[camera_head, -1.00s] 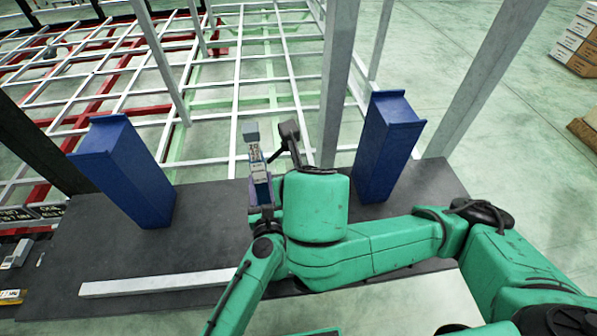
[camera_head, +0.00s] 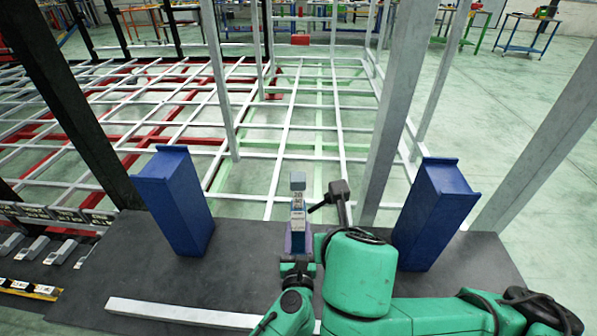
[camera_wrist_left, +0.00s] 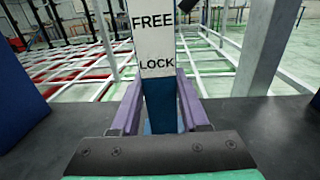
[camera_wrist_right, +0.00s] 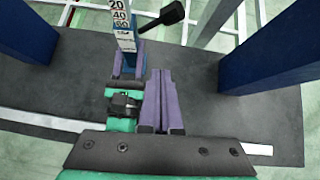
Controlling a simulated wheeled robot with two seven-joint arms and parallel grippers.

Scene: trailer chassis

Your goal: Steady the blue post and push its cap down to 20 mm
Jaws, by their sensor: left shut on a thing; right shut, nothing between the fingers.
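The blue post (camera_wrist_right: 126,58) stands upright at the middle of the dark bench; its lower part also shows in the left wrist view (camera_wrist_left: 160,105). A white scale on it reads 20, 40, 60 in the right wrist view. A white label reading FREE and LOCK (camera_wrist_left: 157,45) faces the left wrist camera. The grey cap (camera_head: 298,181) sits on top, just above the 20 mark. A black-handled lever (camera_wrist_right: 164,18) sticks out to the right. My left gripper (camera_head: 298,240) is shut around the post below the scale. My right gripper (camera_wrist_right: 159,82) is shut and empty beside my left one.
Two large blue columns, left (camera_head: 175,200) and right (camera_head: 435,213), stand on the dark bench (camera_head: 85,290). A pale bar (camera_head: 185,314) lies along its front. A white and red frame with tall uprights rises behind. Grey blocks (camera_head: 35,246) sit at the far left.

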